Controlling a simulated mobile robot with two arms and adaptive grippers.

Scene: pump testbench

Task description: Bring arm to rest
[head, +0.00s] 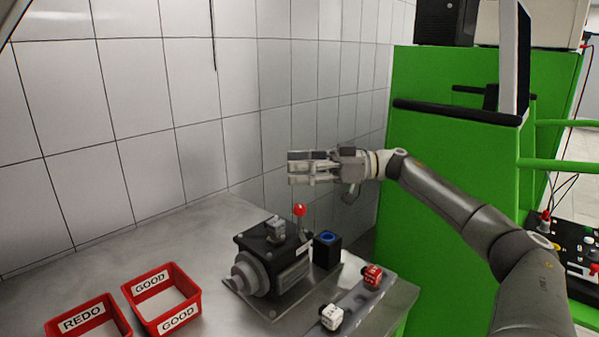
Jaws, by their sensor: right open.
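My right arm (450,196) reaches in from the right. Its gripper (300,169) is raised above the back of the metal table, fingers pointing left, near the tiled wall. The gripper is open and I see nothing between its fingers. Below it, apart from it, stands the dark pump (272,258) on its plate, with a lever with a red ball knob (299,210). My left gripper is not in view.
Two red bins stand at the front left, one marked GOOD (162,298) and one REDO (88,322). A black block with a blue ring (327,250) stands beside the pump. A green cabinet (440,150) borders the table.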

